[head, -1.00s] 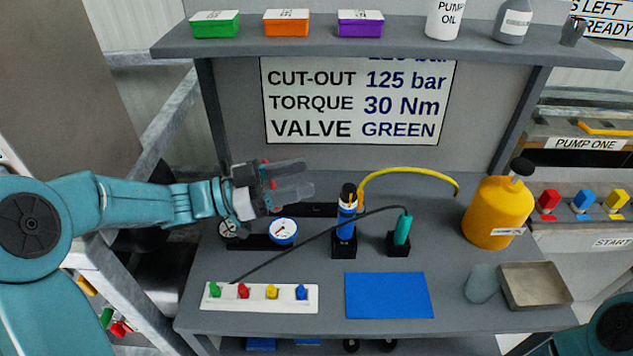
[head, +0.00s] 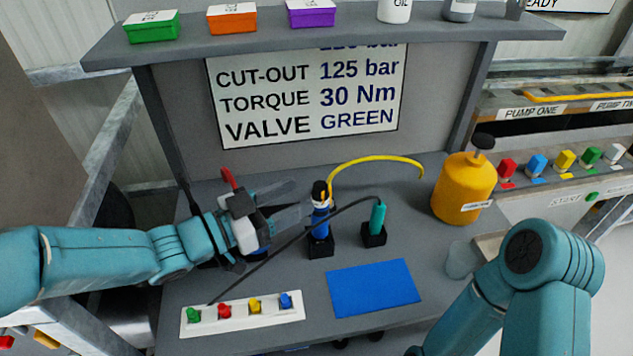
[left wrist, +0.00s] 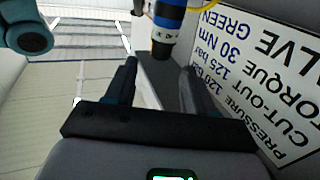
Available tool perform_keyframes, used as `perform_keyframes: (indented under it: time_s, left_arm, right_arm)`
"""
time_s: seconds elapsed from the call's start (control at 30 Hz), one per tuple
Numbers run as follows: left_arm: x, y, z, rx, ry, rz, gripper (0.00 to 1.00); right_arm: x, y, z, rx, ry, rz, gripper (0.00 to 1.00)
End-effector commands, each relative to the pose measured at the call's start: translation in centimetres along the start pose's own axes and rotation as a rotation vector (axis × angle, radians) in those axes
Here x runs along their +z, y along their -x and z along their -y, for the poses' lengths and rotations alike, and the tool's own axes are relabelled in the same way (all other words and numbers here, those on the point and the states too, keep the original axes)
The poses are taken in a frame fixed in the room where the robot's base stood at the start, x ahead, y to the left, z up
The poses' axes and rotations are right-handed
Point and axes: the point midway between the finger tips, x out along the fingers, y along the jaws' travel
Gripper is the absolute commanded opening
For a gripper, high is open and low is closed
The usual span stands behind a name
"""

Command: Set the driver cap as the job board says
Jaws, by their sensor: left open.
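The blue driver (head: 320,224) stands upright in a black stand (head: 320,247) on the bench. Its black cap (head: 319,190) is on top, above a pale ring. My left gripper (head: 302,198) is open and empty, just left of the driver's upper part, its fingers pointing towards it. In the left wrist view the cap (left wrist: 160,48) shows just beyond and between the open fingers (left wrist: 160,70), apart from them. The scale marks are too small to read. The job board (head: 305,95) reads cut-out 125 bar, torque 30 Nm, valve GREEN. My right gripper is out of view.
A teal tool (head: 377,217) on a black cable stands right of the driver, and a yellow hose (head: 375,160) arches behind. A blue mat (head: 374,288), a white strip (head: 242,315) with coloured knobs and a yellow oil can (head: 464,190) are around. The shelf (head: 300,37) overhangs.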

Motion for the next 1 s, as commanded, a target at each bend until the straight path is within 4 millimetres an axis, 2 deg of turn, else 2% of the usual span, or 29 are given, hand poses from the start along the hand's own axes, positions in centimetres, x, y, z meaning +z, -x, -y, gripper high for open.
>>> perform_keyframes:
  time_s: [0.1, 0.3, 0.47, 0.7, 0.77, 0.8, 0.87, 1.0]
  left_arm:
    - [0.0, -2.7, -0.1, 0.004, 0.0, 0.0, 0.54]
    - [0.0, -5.5, 0.2, 0.0, -0.001, 0.0, 0.54]
    - [0.0, -6.4, 0.4, -0.003, 0.0, 0.0, 0.54]
    - [0.0, -6.3, 0.5, -0.005, 0.0, 0.0, 0.54]
    - [0.0, -6.3, 0.5, -0.005, 0.0, 0.0, 0.37]
    - [0.0, -6.3, 0.5, -0.005, 0.0, 0.0, 0.24]
    - [0.0, -6.3, 0.5, -0.005, 0.001, 0.0, 0.05]
    - [0.0, -6.3, 0.5, -0.003, 0.001, 0.0, 0.02]
  right_arm:
    - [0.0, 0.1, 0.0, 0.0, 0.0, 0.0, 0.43]
    - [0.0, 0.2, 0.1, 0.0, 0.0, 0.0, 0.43]
    - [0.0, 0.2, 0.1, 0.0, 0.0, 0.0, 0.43]
    - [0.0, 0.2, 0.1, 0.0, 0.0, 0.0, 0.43]
    - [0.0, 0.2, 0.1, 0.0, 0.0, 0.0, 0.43]
    - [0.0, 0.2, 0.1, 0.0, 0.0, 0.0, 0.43]
    - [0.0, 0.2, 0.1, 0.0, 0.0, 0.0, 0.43]
    - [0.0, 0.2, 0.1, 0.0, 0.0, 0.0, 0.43]
